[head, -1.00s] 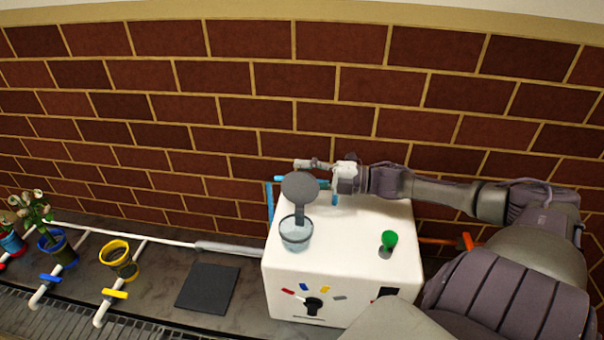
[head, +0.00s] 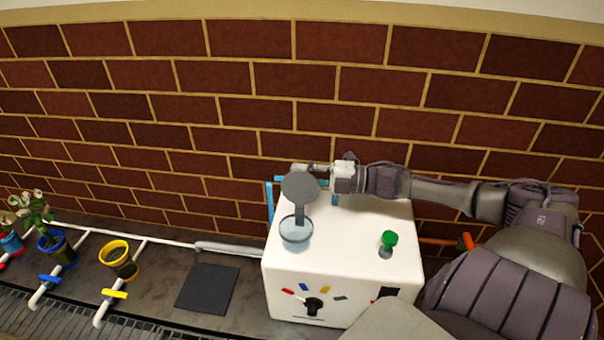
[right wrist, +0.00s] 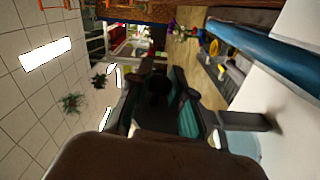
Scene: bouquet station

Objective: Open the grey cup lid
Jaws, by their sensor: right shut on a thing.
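The grey cup lid (head: 300,187) stands raised on its grey hinge arm, above the rear of the clear cup (head: 297,236). The cup is set into the top of the white box (head: 345,255), and its mouth is uncovered. My right gripper (head: 306,171) reaches in from the right at the raised lid and is shut on it; the lid partly hides the fingers. In the right wrist view, the gripper (right wrist: 160,105) has teal-padded fingers around a dark shape, and the cup (right wrist: 243,145) is at lower right. My left gripper is not in view.
A green knob (head: 390,239) stands on the box's right side. A dial (head: 313,306) with coloured marks is on its front. A blue bar (head: 270,205) runs beside the box. A dark mat (head: 208,288) and a yellow-rimmed pot (head: 118,260) lie to the left. A brick wall stands behind.

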